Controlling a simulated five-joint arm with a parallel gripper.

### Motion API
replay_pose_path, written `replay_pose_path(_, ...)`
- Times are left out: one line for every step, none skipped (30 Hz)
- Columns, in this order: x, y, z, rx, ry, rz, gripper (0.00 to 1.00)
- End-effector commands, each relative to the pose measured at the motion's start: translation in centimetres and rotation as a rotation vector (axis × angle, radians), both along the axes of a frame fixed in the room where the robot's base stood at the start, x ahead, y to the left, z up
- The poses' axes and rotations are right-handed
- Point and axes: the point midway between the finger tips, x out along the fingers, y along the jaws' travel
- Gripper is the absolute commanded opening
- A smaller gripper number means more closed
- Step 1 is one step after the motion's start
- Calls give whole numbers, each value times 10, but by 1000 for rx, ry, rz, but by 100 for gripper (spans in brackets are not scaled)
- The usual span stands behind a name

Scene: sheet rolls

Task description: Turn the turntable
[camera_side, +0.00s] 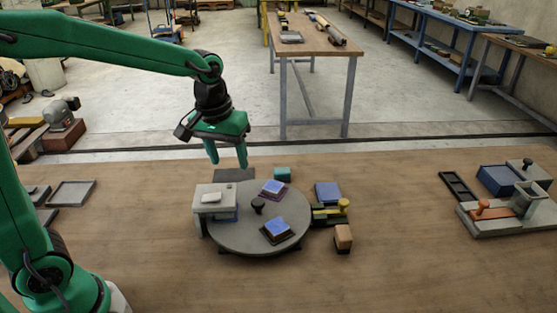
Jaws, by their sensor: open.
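The turntable (238,236) is a round grey disc low on the wooden table, near the middle of the view. A dark knob (258,206) stands up near its centre. Two blue-topped square pieces, one toward the back (273,187) and one toward the front (276,229), lie on the disc. A light grey block-like housing (214,198) covers the disc's left edge. My gripper (228,160) is open and empty, fingers pointing down. It appears above the back left of the turntable, apart from it; its exact height is hard to tell.
Right of the disc are a blue block (327,191), a yellow-knobbed fixture (331,213) and a tan block (343,238). A teal block (282,174) and dark plate (234,174) sit behind. A grey fixture (510,218) stands far right. The front table area is clear.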

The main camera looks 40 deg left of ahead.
Motion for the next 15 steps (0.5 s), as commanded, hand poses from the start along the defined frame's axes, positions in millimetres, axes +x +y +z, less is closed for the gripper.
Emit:
replay_pose_path(8, -2, -8, -2, 21, 16, 54)
replay_pose_path(12, -4, -12, -2, 31, 26, 54)
replay_pose_path(19, -5, -17, -3, 44, 39, 54)
replay_pose_path(23, -7, -21, -3, 55, 49, 54)
replay_pose_path(27, -8, -25, -4, 64, 60, 54)
replay_pose_path(32, -10, -31, -3, 76, 73, 54)
replay_pose_path(37, -11, -35, -4, 86, 83, 54)
replay_pose_path(40, -12, -39, -3, 94, 93, 54)
replay_pose_path(45, -14, -45, -4, 104, 104, 54)
replay_pose_path(48, -15, -49, -3, 113, 115, 54)
replay_pose_path(50, -16, -52, -3, 119, 122, 54)
replay_pose_path(54, -17, -56, -2, 128, 131, 54)
replay_pose_path(56, -17, -59, -2, 133, 138, 54)
replay_pose_path(57, -18, -62, -1, 138, 143, 54)
replay_pose_path(59, -19, -64, -1, 143, 149, 54)
